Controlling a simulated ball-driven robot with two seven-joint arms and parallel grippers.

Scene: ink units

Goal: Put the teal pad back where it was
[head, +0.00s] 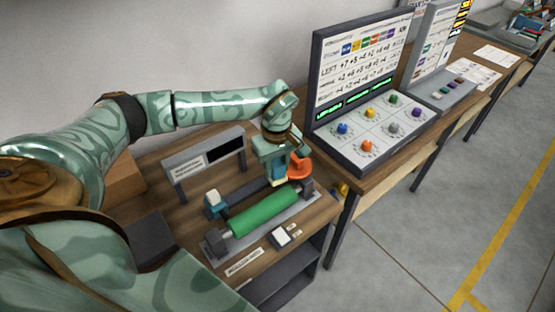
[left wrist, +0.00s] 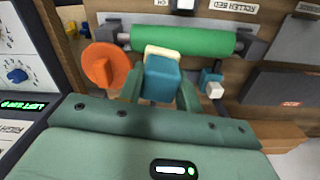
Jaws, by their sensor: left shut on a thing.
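The teal pad (left wrist: 161,80) is a block with a cream face at its far end. My left gripper (left wrist: 160,92) is shut on it, one finger on each side. In the head view my left gripper (head: 278,168) hangs above the back of the roller bench, and the pad (head: 279,174) shows below it. A green roller (head: 262,213) lies between grey end blocks, just beyond the pad in the left wrist view. A second, smaller teal piece with a white block (head: 213,203) sits at the roller's left end. My right gripper is not in view.
An orange disc (head: 299,167) stands close beside the left gripper. A grey panel with a dark window (head: 205,158) stands behind the roller. A tall console with coloured knobs (head: 370,125) is to the right. A small white pad (head: 281,237) lies in front.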

